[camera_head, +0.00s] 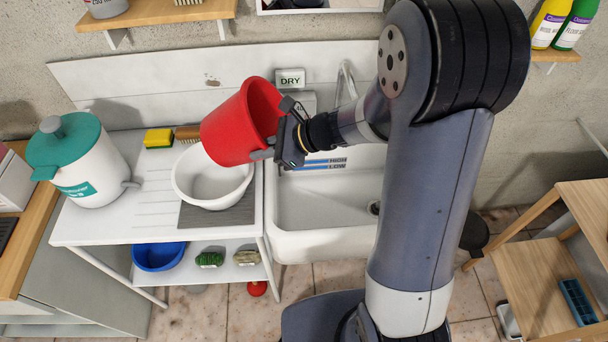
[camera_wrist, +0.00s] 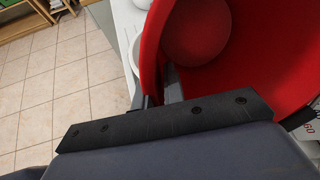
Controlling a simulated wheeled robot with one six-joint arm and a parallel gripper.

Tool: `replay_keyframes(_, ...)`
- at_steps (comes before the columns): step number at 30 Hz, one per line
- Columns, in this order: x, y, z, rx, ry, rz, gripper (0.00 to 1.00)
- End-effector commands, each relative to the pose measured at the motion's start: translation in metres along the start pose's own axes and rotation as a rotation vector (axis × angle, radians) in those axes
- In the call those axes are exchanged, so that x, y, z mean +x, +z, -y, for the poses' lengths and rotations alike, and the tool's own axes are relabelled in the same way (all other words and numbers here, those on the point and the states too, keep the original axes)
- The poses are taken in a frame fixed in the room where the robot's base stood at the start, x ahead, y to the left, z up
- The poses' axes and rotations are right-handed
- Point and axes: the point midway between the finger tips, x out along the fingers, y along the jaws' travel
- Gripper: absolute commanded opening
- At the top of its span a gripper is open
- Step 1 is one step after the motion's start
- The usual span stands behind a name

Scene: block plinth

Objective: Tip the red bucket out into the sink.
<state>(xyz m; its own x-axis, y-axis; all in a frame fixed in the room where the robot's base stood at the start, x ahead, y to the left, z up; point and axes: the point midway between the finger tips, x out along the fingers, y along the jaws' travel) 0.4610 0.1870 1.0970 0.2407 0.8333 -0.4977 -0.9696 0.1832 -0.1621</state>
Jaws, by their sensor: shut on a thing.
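The red bucket (camera_head: 232,130) is held up at the left of the sink, above the white bowl (camera_head: 185,190). It is tilted, its mouth facing up and to the right. My gripper (camera_head: 268,152) is shut on the bucket at the mouth side. The wrist view looks into the red bucket (camera_wrist: 260,50); a round red patch shows inside, and I see no clear sign of loose contents. The white sink (camera_head: 325,246) lies to the right of the bucket, partly hidden by my arm. Its basin looks empty, with a dark drain at the right.
A tap (camera_head: 346,75) and a DRY sign (camera_head: 290,77) stand behind the sink. A teal-lidded white container (camera_head: 95,165), a yellow sponge (camera_head: 158,138) and a brush (camera_head: 187,132) are on the drainboard. A blue basin (camera_head: 158,258) sits on the shelf below. A wooden shelf unit (camera_head: 535,260) stands right.

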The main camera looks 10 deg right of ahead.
Motion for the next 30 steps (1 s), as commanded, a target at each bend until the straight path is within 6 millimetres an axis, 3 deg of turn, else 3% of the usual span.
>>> replay_keyframes(6, -0.003, 0.018, 0.003, -0.011, 0.011, -0.08, 0.0)
replay_keyframes(30, 0.008, 0.042, 0.006, -0.045, 0.044, -0.402, 0.0)
